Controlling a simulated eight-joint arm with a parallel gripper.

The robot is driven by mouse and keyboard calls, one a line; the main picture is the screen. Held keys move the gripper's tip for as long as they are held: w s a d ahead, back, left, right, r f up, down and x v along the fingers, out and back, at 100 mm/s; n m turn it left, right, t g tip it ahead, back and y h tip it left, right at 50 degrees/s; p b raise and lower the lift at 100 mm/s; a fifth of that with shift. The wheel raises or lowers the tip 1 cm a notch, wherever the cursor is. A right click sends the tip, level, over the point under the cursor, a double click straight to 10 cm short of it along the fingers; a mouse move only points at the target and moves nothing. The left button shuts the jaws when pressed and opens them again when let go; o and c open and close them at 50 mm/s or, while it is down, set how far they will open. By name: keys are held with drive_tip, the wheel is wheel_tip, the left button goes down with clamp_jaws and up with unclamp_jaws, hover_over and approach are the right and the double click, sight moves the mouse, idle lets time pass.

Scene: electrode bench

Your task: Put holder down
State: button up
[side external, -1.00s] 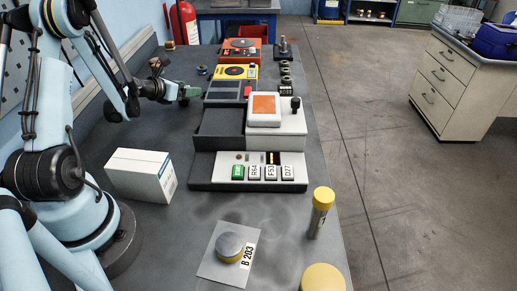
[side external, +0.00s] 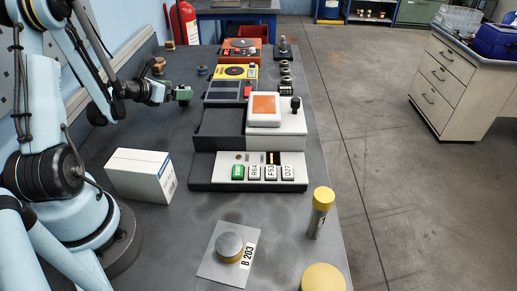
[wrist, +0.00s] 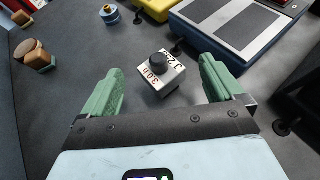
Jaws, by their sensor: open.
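A small white block with a round black knob and printed labels, which looks like the holder (wrist: 162,74), sits on the dark bench top in the wrist view. My gripper (wrist: 160,64) has its two green fingers spread wide, one to each side of the block in the picture. Neither finger touches it. In the side view my gripper (side external: 183,94) is at the left of the bench, beside the instruments. I cannot make out the holder in that view.
Brown-topped pieces (wrist: 33,55) and a blue capped bottle (wrist: 109,13) stand left and beyond. A flat panelled device (wrist: 235,28) lies close on the right. A white box (side external: 141,175) and the grey instrument (side external: 250,172) are nearer the side camera.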

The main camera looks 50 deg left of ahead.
drive_tip(key=shift+v, duration=1)
drive_tip(key=shift+s+d+r, duration=0.1)
drive_tip(key=shift+s+r, duration=0.05)
drive_tip(key=shift+s, duration=0.15)
drive_tip(key=shift+c, duration=0.9)
